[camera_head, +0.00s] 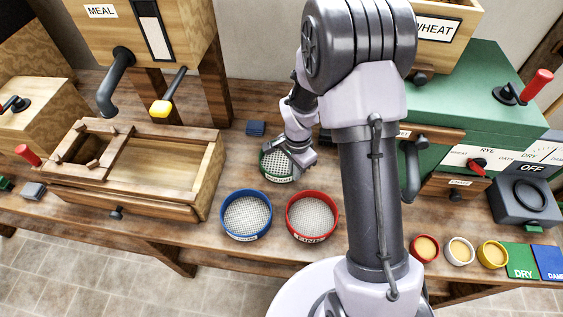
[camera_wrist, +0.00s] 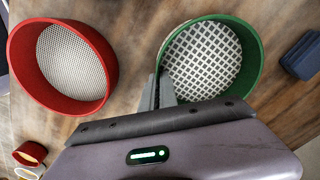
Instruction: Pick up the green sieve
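The green sieve (camera_head: 277,166) is a round green ring with a pale coarse mesh and stands on the wooden bench, partly covered by my gripper in the head view. In the wrist view the green sieve (camera_wrist: 250,62) shows at the upper right, its mesh facing the camera. My gripper (camera_wrist: 160,88) is at the left part of its rim in that view, the two fingers close together with the thin wall between them. In the head view my gripper (camera_head: 284,151) reaches the sieve from the back right. The sieve seems to rest on the bench.
A blue sieve (camera_head: 246,214) and a red sieve (camera_head: 312,215) stand just in front. A small dark blue block (camera_head: 256,128) lies behind. A wooden box (camera_head: 150,160) is at left, a green machine (camera_head: 465,120) at right. Small bowls (camera_head: 460,251) line the front right edge.

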